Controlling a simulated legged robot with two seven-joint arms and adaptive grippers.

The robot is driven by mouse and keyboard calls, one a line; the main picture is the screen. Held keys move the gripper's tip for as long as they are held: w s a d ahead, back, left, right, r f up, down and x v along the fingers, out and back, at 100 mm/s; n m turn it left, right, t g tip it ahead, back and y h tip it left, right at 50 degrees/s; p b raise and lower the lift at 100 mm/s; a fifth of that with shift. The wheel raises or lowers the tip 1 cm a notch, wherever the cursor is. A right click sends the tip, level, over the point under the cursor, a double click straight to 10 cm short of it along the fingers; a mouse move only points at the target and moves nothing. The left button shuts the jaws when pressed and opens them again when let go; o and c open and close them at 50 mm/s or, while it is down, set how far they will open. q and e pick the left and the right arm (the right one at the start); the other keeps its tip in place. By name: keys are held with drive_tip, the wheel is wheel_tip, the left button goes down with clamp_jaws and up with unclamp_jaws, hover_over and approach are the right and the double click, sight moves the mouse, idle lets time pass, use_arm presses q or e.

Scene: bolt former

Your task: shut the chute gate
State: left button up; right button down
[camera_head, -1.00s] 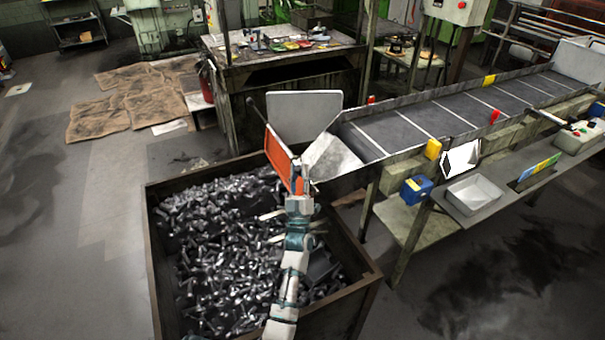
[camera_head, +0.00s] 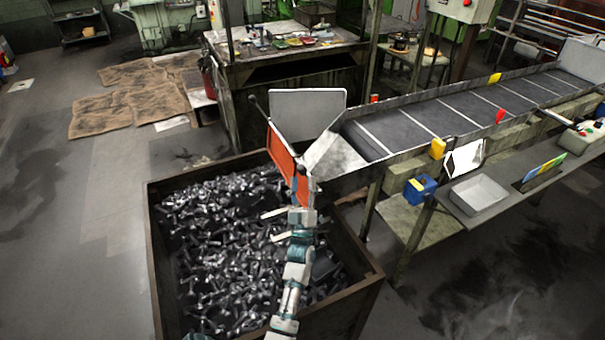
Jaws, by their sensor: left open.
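The chute gate is an orange plate (camera_head: 281,152) at the mouth of the chute (camera_head: 334,158), at the left end of the conveyor. It stands at an angle to the pale back plate (camera_head: 308,112), with a dark rod and knob (camera_head: 252,98) at its upper left. My left gripper (camera_head: 276,224) is over the bolt bin, just below the gate's lower end in the picture. Its two pale fingers point left and are spread, with nothing seen between them. I cannot tell whether the gripper touches the gate. My right gripper is not in view.
A rusty-rimmed bin (camera_head: 152,240) full of bolts lies under my arm. The conveyor (camera_head: 440,118) runs off to the upper right. A blue box (camera_head: 420,188) and a shallow tray (camera_head: 479,194) are at its near side. A workbench (camera_head: 290,75) stands behind.

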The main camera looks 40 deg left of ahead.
use_arm(q)
drive_tip(key=v, duration=0.3)
drive_tip(key=shift+s+a+f, duration=0.1)
drive_tip(key=shift+f, duration=0.25)
drive_tip(key=shift+a, duration=0.1)
